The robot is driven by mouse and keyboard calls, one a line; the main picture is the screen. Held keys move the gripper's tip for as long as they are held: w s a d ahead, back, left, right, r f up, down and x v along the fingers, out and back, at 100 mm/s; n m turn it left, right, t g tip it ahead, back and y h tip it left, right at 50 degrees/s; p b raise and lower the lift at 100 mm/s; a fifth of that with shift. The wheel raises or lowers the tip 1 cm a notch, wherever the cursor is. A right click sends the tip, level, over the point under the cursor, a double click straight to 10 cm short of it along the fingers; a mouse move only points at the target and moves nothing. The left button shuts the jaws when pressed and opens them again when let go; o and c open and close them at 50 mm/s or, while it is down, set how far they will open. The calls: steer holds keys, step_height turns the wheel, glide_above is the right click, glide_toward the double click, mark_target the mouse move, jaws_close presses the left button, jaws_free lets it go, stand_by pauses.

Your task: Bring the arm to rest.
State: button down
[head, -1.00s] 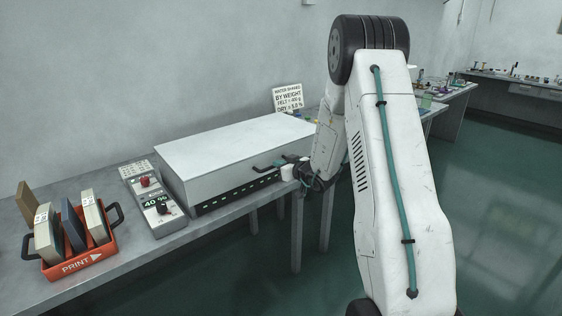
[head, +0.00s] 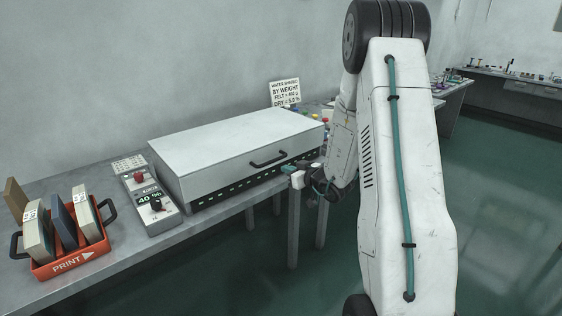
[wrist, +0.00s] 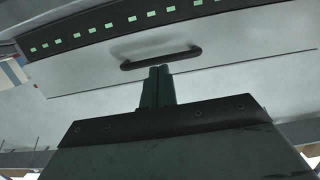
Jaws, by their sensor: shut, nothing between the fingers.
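My gripper (head: 287,168) is at the end of my white arm, just in front of the grey box-shaped unit (head: 230,148) on the bench. Its fingers are shut and empty. In the wrist view my gripper (wrist: 157,70) points toward the unit's black handle (wrist: 161,57), with the fingertips near the handle's lower edge in the picture. In the head view the handle (head: 268,158) is clear of the fingers, to their upper left. The unit's lid is down. My upper arm covers the right middle of the head view.
A control box (head: 152,203) reading 40 % stands left of the unit. An orange PRINT tray (head: 70,264) holds several upright slabs at the bench's left end. A sign (head: 285,93) stands behind the unit. Green floor (head: 500,200) is open at right; another bench (head: 520,88) stands beyond.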

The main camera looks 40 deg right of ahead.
steer(key=shift+s+d+f, duration=0.1)
steer(key=shift+s+f, duration=0.55)
steer(key=shift+f, duration=0.15)
steer(key=shift+s+d+f, duration=0.1)
steer(key=shift+s+f, duration=0.5)
steer(key=shift+f, duration=0.2)
